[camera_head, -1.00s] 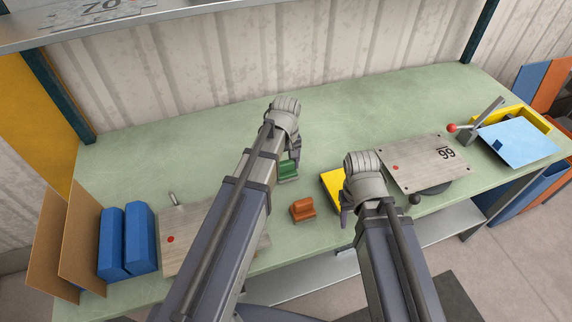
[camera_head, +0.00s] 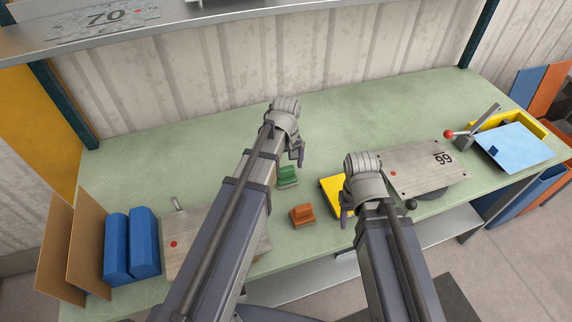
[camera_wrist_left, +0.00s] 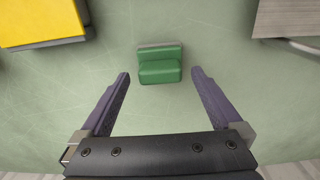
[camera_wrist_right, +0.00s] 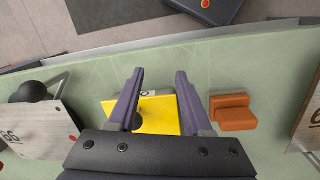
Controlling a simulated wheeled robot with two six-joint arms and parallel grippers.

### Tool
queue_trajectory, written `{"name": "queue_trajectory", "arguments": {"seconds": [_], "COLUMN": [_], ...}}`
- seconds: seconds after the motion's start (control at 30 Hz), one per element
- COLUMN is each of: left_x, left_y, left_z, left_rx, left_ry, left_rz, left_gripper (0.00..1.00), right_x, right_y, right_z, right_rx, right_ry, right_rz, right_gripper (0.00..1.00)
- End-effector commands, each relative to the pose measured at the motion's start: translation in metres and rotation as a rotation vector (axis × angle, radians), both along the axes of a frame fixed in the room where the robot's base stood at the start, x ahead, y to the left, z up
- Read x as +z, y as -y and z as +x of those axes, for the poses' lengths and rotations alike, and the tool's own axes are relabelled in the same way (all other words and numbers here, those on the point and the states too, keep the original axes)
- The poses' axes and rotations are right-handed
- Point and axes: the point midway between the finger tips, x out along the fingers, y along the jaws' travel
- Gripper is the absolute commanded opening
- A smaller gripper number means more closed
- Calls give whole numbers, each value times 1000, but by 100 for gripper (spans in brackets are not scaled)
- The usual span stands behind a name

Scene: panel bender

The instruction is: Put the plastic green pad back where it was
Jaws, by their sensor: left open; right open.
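The green pad (camera_head: 288,177) stands on the bench top, just right of my left arm in the head view. It also shows in the left wrist view (camera_wrist_left: 160,66), apart from both fingers and just beyond the gap between their tips. My left gripper (camera_head: 297,158) is open and empty near the pad. My right gripper (camera_head: 346,212) is open and empty over the yellow block (camera_head: 332,189). In the right wrist view, the yellow block (camera_wrist_right: 165,112) lies under its fingers, which partly hide it.
An orange pad (camera_head: 302,215) sits between my arms. Another plate (camera_head: 185,250) and blue blocks (camera_head: 131,243) are on the left. The back of the bench (camera_head: 350,110) is clear.

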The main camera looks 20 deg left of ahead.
Motion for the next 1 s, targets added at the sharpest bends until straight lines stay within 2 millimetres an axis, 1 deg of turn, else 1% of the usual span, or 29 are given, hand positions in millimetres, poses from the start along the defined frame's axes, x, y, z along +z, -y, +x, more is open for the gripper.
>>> {"name": "queue_trajectory", "arguments": {"seconds": [0.03,0.4,0.5,0.63,0.83,0.87,0.93,0.97,1.0], "left_x": [15,73,86,95,96,96,95,95,96], "left_y": [0,0,0,0,2,4,19,27,39], "left_z": [0,0,0,0,-2,-5,-20,-30,-45], "left_rx": [0,0,0,0,-8,-24,-107,-162,-249], "left_ry": [0,0,0,0,-1,-2,-7,-10,-16], "left_rz": [0,0,0,0,1,3,10,15,24], "left_gripper": [99,99,99,99,99,99,99,99,99], "right_x": [15,73,86,95,96,96,95,95,95], "right_y": [0,0,0,0,0,0,0,0,0], "right_z": [0,0,0,0,0,0,0,0,0], "right_rx": [0,-1,-4,-7,-8,-8,-8,-8,-8], "right_ry": [0,0,0,0,0,0,0,0,0], "right_rz": [0,1,1,2,2,2,2,2,2], "right_gripper": [50,50,50,50,50,50,50,50,50]}}
